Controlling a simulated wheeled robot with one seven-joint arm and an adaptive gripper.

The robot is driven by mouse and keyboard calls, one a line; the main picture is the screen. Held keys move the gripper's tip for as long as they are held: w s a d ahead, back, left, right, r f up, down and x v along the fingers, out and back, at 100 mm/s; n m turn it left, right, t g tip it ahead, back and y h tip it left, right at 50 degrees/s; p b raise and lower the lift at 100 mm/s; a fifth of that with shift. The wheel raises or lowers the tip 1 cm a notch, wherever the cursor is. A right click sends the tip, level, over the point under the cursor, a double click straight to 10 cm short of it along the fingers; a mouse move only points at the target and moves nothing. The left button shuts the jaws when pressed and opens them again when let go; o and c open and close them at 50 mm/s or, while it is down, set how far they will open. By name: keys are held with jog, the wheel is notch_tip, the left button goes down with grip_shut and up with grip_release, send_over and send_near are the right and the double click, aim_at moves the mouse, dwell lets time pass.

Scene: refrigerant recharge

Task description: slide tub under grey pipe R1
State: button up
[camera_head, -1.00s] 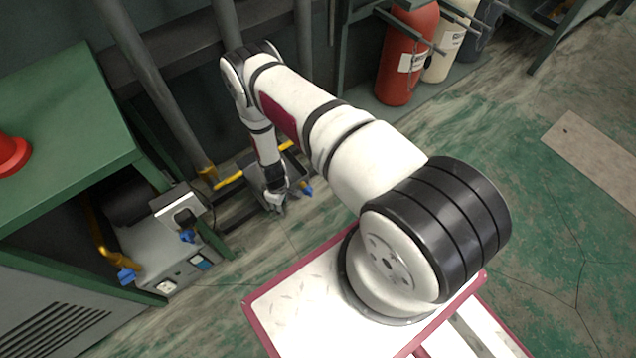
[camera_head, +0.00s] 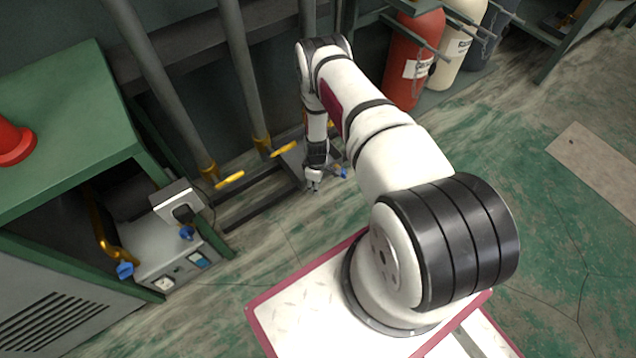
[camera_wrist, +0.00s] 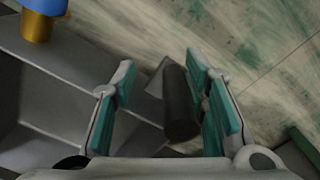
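The tub (camera_head: 292,157) is a grey, shallow container on the floor at the wall, below the grey pipes, partly hidden by my arm. In the wrist view its grey walls and hollow (camera_wrist: 75,85) fill the left side. My gripper (camera_head: 313,187) is low at the tub's front. In the wrist view my gripper (camera_wrist: 160,75) has its teal-padded fingers apart. A dark cylindrical handle (camera_wrist: 180,105) lies between them, close to the right finger, with a gap on the left. Grey pipes (camera_head: 165,85) and (camera_head: 243,75) come down with yellow ends. No R1 label is readable.
A dark floor frame (camera_head: 255,205) lies left of the tub. A grey machine (camera_head: 165,255) sits under the green bench (camera_head: 70,130) at left. A red cylinder (camera_head: 413,60) stands right of my arm. A blue knob (camera_head: 343,172) is near my gripper. Open floor lies to the right.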

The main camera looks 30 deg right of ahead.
jog(key=shift+w+d, duration=0.1)
jog(key=shift+d, duration=0.1)
notch_tip(320, 180, up, 16)
jog(key=p, duration=1)
dwell(1.2)
jog(key=shift+a+f, duration=0.1)
jog(key=shift+a, duration=0.05)
dwell(0.4)
